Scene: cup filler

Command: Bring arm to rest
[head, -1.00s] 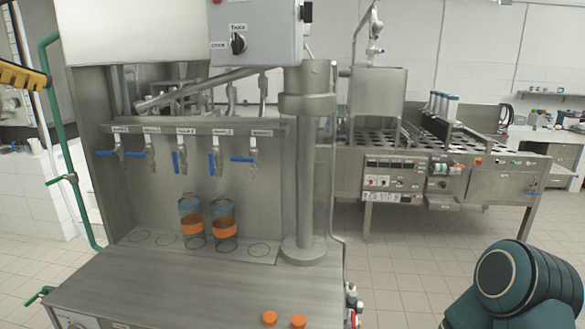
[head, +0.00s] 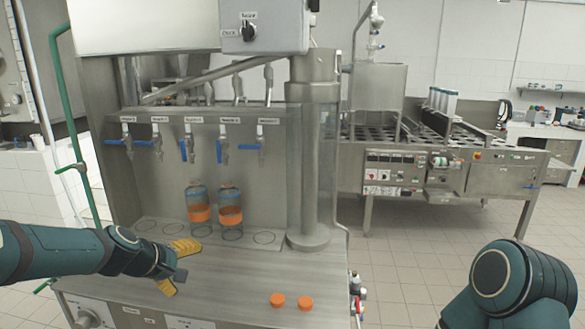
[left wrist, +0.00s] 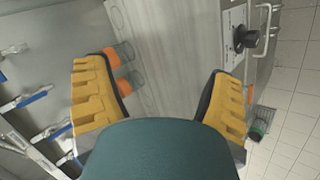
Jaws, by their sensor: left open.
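My left gripper (head: 182,264) is open and empty, low over the front left of the steel counter (head: 230,270). Its yellow fingers show spread apart in the left wrist view (left wrist: 162,80). Two clear bottles with orange bands (head: 199,205) (head: 230,210) stand upright at the back of the counter, just beyond the gripper and to its right. They also show in the left wrist view (left wrist: 118,54), partly behind one finger. My right arm (head: 520,285) shows at the lower right, and its gripper is out of frame.
Several taps with blue handles (head: 190,152) hang above the bottles. Two orange caps (head: 277,299) (head: 305,302) lie near the counter's front edge. A thick steel column (head: 313,160) stands at the right. The middle of the counter is clear.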

